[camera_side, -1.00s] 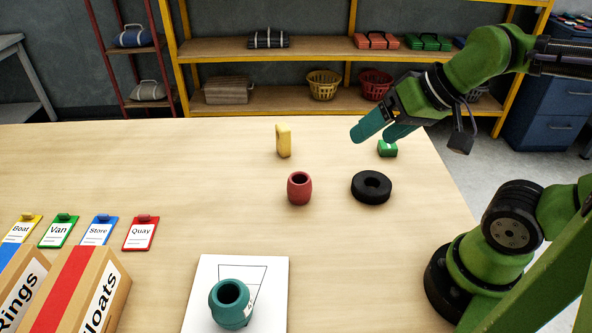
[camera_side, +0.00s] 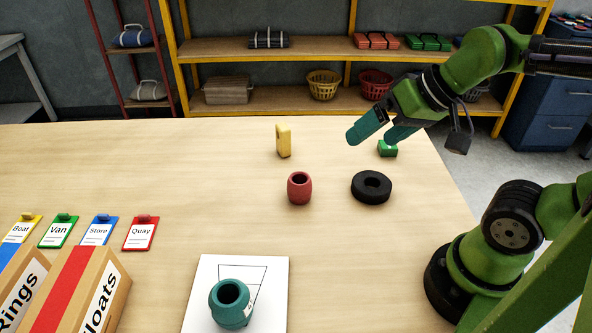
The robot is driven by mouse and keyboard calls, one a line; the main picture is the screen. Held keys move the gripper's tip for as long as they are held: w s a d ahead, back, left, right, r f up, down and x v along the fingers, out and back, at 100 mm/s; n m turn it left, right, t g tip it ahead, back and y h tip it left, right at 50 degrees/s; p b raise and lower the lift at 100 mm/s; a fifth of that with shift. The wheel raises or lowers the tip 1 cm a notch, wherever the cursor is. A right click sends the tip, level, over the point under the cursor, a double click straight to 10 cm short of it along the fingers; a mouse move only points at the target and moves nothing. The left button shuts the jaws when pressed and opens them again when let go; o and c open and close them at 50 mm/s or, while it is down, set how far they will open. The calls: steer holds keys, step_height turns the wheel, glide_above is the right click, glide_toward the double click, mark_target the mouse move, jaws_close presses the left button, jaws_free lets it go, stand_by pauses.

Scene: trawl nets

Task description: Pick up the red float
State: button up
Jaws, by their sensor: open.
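The red float (camera_side: 299,189) is a small barrel shape with a dark hole in its top. It stands upright near the middle of the table. My gripper (camera_side: 377,137) is open and empty, with two teal fingers pointing down and left. In the picture it is above and to the right of the red float, clear of it.
A black ring (camera_side: 371,188) lies right of the float. A teal pot (camera_side: 231,304) stands on a white sheet (camera_side: 272,272) in front. Boxes (camera_side: 112,293) and coloured tags (camera_side: 140,234) are at left.

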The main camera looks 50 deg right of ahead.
mark_target(300, 178)
steer(key=w+f+n+g+h, duration=0.1)
steer(key=w+f+n+g, duration=0.25)
steer(key=w, duration=0.45)
steer(key=w+f+n+g, duration=0.2)
steer(key=w+n, duration=0.3)
steer(key=w, duration=0.3)
steer(key=f, duration=0.5)
steer(key=w+f, duration=0.1)
steer(key=f, duration=1)
steer(key=shift+w+a+f, duration=0.15)
steer(key=shift+a+f, duration=0.15)
steer(key=shift+a, duration=0.1)
steer(key=shift+c, duration=0.3)
steer(key=c, duration=1.1)
steer(key=shift+o, duration=0.2)
steer(key=shift+r, duration=0.15)
